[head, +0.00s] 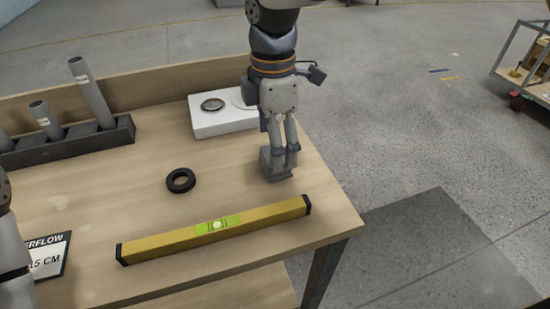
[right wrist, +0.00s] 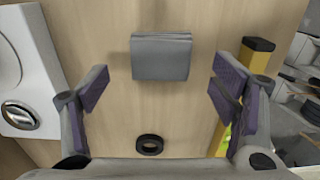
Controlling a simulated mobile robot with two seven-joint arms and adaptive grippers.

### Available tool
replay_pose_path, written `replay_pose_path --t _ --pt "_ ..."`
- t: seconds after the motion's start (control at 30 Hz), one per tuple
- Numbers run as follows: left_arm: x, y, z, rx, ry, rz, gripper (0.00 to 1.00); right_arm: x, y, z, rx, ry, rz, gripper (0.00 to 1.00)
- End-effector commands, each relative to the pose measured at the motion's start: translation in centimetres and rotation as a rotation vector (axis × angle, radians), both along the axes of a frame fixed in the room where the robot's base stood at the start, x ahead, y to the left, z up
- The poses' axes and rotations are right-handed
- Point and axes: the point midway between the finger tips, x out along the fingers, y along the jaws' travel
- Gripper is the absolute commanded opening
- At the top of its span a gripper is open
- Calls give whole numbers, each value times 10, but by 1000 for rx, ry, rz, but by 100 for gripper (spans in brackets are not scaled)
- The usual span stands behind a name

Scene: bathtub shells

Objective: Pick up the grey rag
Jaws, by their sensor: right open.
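The grey rag (right wrist: 160,56) lies folded flat on the wooden bench, between my right gripper's fingers as seen in the right wrist view. In the head view the rag (head: 269,167) is partly hidden by my right gripper (head: 279,150), which points down over it. In the right wrist view the fingers of my right gripper (right wrist: 160,92) are spread wide to either side, with nothing held. Whether they touch the bench I cannot tell. Part of my left arm shows at the head view's left edge, but its gripper is out of view.
A yellow spirit level (head: 217,229) lies along the bench's front. A black ring (head: 181,181) lies left of the rag. A white box (head: 222,123) with a metal disc stands behind. A rack with grey pipes (head: 70,146) and an overflow sign (head: 50,255) are left.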

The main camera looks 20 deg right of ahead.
Motion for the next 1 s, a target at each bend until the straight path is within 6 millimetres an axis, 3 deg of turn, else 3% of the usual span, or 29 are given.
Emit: replay_pose_path --t 0.2,0.43,0.47,0.6,0.7,1.0 --pt "1 0 1 0 -3 0 49 -2 -3 -37 -1 1 1 80" --pt "1 0 1 0 -3 0 49 -2 -3 -40 0 -2 0 80" --pt "1 0 1 0 -3 0 49 -2 -3 -40 0 -2 0 78" --pt "1 0 1 0 -3 0 49 -2 -3 -40 0 -2 0 46" --pt "1 0 1 0 -3 0 49 -2 -3 -40 0 -2 0 29" --pt "1 0 1 0 -3 0 49 -2 -3 -38 0 -1 0 29"
